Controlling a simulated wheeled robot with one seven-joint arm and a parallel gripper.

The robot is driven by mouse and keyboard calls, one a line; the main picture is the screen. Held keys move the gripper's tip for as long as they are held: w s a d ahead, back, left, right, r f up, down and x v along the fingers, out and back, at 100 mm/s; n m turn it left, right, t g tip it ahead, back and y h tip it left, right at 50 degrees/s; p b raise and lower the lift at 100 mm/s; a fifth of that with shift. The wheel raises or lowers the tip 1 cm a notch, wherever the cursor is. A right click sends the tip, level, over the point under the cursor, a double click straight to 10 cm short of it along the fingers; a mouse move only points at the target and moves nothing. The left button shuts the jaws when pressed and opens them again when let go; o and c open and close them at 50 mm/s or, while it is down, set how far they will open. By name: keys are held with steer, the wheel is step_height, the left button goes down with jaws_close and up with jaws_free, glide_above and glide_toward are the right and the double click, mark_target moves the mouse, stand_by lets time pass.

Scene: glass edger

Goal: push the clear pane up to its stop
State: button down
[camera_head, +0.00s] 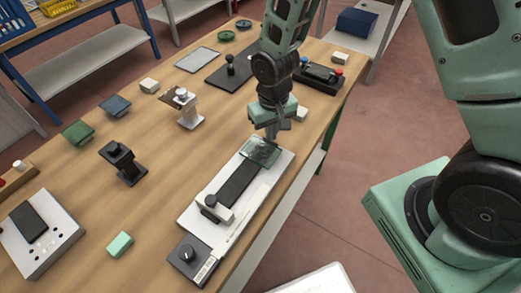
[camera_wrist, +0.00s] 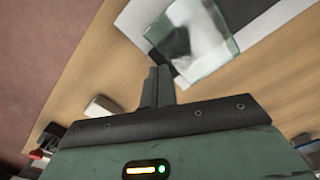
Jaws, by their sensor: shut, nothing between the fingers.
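The clear pane (camera_head: 260,152) is a greenish glass square lying at the far end of a white edger bed (camera_head: 192,216) with a black strip (camera_head: 238,185) along it. In the wrist view the pane (camera_wrist: 205,58) lies partly over the white bed and the dark strip. My gripper (camera_head: 271,136) is shut and empty, pointing down at the pane's far edge. In the wrist view its fingertips (camera_wrist: 158,72) are close beside the pane; I cannot tell whether they touch it. A grey block with a dark knob (camera_head: 213,208) stands at the strip's near end.
A black box with a dial (camera_head: 187,254) sits at the bed's near end. Black and white stands (camera_head: 123,162) are to the left. The table's right edge runs close beside the bed.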

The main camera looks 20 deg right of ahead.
mark_target(254, 159)
steer(key=shift+s+a, duration=0.35)
steer(key=shift+a, duration=0.15)
steer(key=shift+s+a, duration=0.85)
steer(key=shift+a, duration=0.3)
steer(key=shift+s+a+b, duration=0.3)
steer(key=shift+s+a, duration=0.15)
steer(key=shift+a, duration=0.1)
steer(key=shift+s+a, duration=0.2)
steer(key=shift+a, duration=0.1)
steer(key=shift+s+a, duration=0.4)
steer(key=shift+a, duration=0.2)
steer(key=shift+s+a, duration=0.2)
steer(key=shift+a, duration=0.05)
steer(key=shift+s+a, duration=0.45)
steer(key=shift+a, duration=0.15)
steer(key=shift+s+a, duration=0.4)
steer(key=shift+a, duration=0.2)
steer(key=shift+s+a, duration=0.2)
steer(key=shift+a, duration=0.05)
